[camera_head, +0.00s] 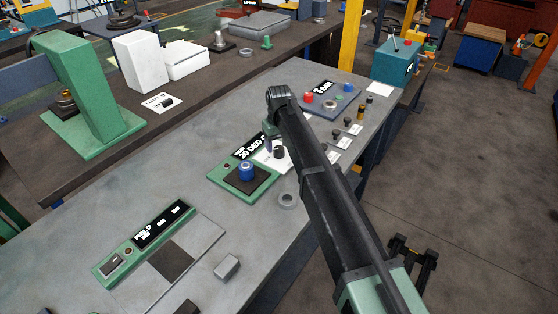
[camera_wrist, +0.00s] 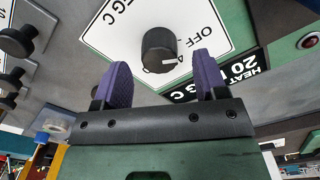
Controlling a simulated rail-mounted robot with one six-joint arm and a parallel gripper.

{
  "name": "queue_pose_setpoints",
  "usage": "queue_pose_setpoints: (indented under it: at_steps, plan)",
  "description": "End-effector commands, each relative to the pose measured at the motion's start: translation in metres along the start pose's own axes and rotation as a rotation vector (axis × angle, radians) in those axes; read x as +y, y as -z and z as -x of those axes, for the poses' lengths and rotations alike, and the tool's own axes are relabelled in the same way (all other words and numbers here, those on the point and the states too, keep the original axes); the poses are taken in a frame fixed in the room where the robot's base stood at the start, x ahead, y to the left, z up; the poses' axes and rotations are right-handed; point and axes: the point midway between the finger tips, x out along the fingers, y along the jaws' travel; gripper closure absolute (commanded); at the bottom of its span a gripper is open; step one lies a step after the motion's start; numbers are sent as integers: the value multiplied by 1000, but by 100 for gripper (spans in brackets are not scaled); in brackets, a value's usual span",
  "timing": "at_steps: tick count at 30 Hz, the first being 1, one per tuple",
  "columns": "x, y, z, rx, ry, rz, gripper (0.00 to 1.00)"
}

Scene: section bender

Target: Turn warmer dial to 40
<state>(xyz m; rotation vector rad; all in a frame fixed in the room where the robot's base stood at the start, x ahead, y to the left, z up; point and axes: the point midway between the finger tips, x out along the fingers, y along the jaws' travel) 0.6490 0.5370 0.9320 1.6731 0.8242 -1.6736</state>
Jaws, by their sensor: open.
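The warmer dial (camera_wrist: 159,50) is a black round knob with a white pointer mark, on a white label plate (camera_wrist: 115,30) marked OFF and partly hidden numbers. The pointer is on the knob's right side in the wrist view. The dial also shows in the head view (camera_head: 280,152), beside the green warmer (camera_head: 219,179). The warmer's display (camera_wrist: 243,72) reads HEAT 20 DEG C. My gripper (camera_wrist: 161,76) is open and empty; its two purple fingers are spread to either side of the dial, apart from it. In the head view its fingers are largely hidden.
A blue-topped piece (camera_head: 246,170) stands on the warmer. Several black knobs (camera_head: 348,121) with white labels and a panel with red and blue buttons (camera_head: 332,100) lie farther right.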

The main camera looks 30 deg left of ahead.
Motion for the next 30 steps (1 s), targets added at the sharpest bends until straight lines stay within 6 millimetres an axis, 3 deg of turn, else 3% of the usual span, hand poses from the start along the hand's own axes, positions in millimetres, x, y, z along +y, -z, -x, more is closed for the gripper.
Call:
queue_pose_setpoints:
  at_steps: [1,3,12,22,30]
  plan:
    - [0,0,-20,0,0,0,34]
    - [0,0,-27,0,0,0,34]
    - [0,0,-26,0,0,-1,34]
    - [0,0,-26,0,0,-1,83]
    - [0,0,-26,0,0,-23,83]
